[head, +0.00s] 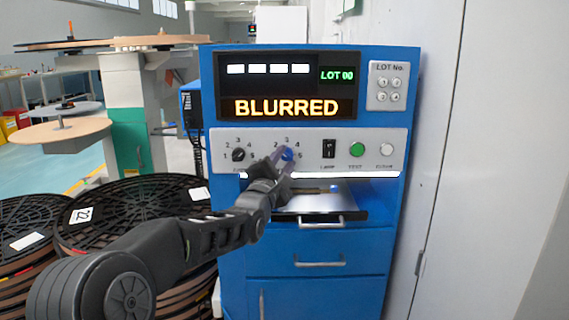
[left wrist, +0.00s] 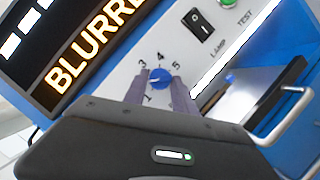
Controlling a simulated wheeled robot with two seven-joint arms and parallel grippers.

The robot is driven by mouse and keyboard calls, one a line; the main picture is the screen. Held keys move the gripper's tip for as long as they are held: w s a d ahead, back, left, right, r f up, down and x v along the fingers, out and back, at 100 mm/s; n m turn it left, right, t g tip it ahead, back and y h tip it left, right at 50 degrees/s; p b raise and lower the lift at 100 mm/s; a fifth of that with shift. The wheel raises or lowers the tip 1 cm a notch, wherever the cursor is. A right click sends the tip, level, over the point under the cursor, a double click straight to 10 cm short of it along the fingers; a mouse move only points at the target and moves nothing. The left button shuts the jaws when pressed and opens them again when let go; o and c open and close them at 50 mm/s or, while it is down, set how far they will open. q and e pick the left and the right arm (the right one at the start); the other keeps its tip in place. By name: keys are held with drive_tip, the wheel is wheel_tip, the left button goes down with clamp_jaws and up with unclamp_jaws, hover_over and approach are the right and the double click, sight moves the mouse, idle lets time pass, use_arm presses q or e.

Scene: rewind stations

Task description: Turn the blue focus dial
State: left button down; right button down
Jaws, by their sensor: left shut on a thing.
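The blue focus dial (head: 287,154) is on the white control panel of the blue machine, ringed by numbers. My left gripper (head: 280,158) is at the dial, its fingers shut on it from either side. In the left wrist view the dial (left wrist: 160,79) sits between the two grey-purple fingertips of the gripper (left wrist: 160,88), with a white pointer mark on its face. The numbers 1, 3, 4 and 5 show around it there. The display (head: 287,107) reads BLURRED in yellow. My right gripper is not in view.
A black dial (head: 238,155) is left of the blue one. A lamp switch (head: 329,149), a green test button (head: 357,149) and a white button (head: 387,149) are to its right. An open drawer (head: 320,216) juts out below. Stacked black reels (head: 130,215) stand at left.

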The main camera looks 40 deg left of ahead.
use_arm(q)
drive_tip(key=m+p, duration=0.1)
drive_tip(key=m, duration=0.1)
drive_tip(key=r+m+g+h+p, duration=0.1)
drive_tip(key=m, duration=0.1)
drive_tip(key=shift+p, duration=0.4)
drive_tip(key=m+g+p, duration=0.1)
drive_tip(key=m+p, duration=0.2)
drive_tip(key=shift+h, duration=0.3)
drive_tip(key=shift+f+m+g+p, duration=0.1)
drive_tip(key=shift+m+g+p, duration=0.7)
drive_tip(key=shift+m, duration=0.7)
drive_tip(key=c, duration=1.1)
unclamp_jaws()
drive_tip(key=shift+o, duration=0.2)
